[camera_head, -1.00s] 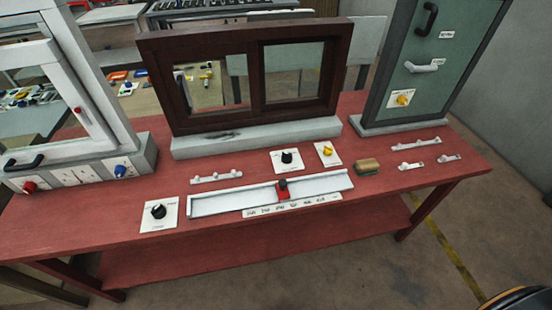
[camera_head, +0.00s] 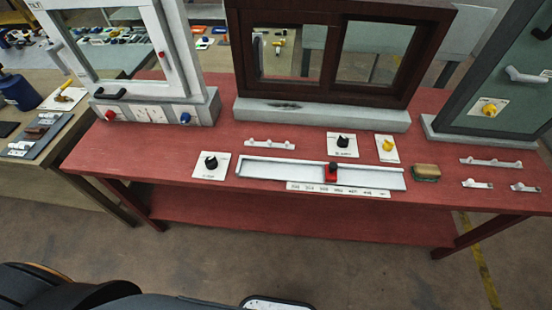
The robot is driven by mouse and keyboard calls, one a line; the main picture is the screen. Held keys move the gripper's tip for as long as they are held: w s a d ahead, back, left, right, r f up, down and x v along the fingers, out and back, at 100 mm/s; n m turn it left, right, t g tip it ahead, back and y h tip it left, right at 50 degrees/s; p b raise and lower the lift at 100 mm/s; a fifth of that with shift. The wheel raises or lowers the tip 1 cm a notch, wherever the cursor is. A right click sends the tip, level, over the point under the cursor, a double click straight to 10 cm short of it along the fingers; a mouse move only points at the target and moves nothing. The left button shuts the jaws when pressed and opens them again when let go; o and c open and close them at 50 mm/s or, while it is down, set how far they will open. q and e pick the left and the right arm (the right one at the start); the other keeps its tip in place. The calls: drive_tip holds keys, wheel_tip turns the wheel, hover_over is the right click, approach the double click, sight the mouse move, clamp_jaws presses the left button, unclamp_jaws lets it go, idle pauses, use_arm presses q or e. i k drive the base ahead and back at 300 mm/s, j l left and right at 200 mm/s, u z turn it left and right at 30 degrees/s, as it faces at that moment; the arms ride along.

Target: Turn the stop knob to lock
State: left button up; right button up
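Several knobs are on the red table (camera_head: 300,205). A black knob (camera_head: 211,161) sits on a white plate at the left of the slider rail. A second black knob (camera_head: 343,140) is on a white plate behind the rail, with a yellow knob (camera_head: 388,145) on a plate to its right. Another yellow knob (camera_head: 489,109) is on the green cabinet door at the right. The plate lettering is too small to tell surely which is the stop knob. Neither gripper is in view.
A white slider rail (camera_head: 270,168) with a red slider (camera_head: 331,174) runs along the table front. A brown-framed window (camera_head: 238,50) stands behind, a white framed unit (camera_head: 180,60) at left. A sponge-like block (camera_head: 426,171) lies right of the rail. The floor in front is mostly clear.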

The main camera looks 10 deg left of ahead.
sight(212, 163)
drive_tip(key=j+u, duration=0.1)
drive_tip(key=u, duration=0.35)
drive_tip(key=k+j+u, duration=0.15)
drive_tip(key=u, duration=0.25)
drive_tip(key=j+u, duration=0.1)
drive_tip(key=u, duration=0.35)
drive_tip(key=j+u, duration=0.15)
drive_tip(key=u, duration=0.25)
